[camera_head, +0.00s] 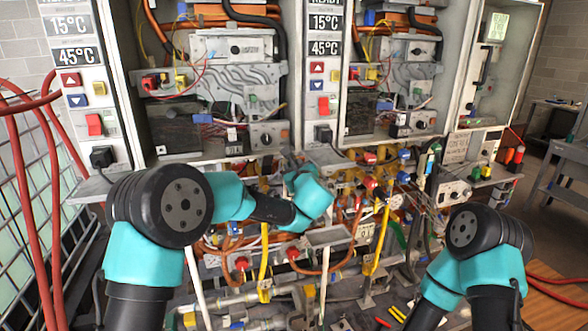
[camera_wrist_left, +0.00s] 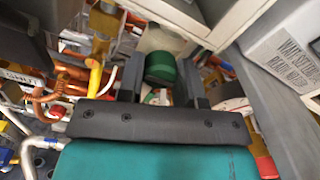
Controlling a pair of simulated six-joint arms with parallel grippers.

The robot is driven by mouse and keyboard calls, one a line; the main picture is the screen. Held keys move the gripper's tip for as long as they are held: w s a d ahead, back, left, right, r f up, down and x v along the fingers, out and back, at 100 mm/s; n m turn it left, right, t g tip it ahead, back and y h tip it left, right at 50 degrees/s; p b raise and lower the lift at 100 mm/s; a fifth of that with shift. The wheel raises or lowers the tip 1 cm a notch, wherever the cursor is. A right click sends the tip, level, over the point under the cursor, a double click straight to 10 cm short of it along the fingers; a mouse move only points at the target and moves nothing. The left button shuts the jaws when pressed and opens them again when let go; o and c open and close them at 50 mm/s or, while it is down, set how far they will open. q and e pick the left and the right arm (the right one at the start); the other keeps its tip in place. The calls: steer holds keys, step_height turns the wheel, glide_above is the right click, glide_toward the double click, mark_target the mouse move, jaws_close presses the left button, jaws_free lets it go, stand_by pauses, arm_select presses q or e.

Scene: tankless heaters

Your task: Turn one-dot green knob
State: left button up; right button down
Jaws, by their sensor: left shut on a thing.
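In the left wrist view, a dark green round knob (camera_wrist_left: 160,68) sits between the two dark fingers of my left gripper (camera_wrist_left: 161,80). The gripper is shut on this knob, with one finger on each side. No dot marking on it can be made out. In the head view, my left arm reaches to the middle of the heater pipework, just below the cabinets, and its wrist hides the knob. My right arm stays at the lower right of the head view, and its gripper is not in view.
Two open heater cabinets with grey control boxes (camera_head: 244,47) stand above. Below them is dense pipework with red knobs, orange hoses and yellow handles (camera_head: 378,240). A white instruction label (camera_wrist_left: 292,62) is on a panel at right in the wrist view. Red hoses (camera_head: 45,200) hang at left.

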arm_select(q)
steer(key=shift+n, duration=4.1)
steer(key=o, duration=0.9)
steer(key=shift+o, duration=0.2)
steer(key=shift+s, duration=0.1)
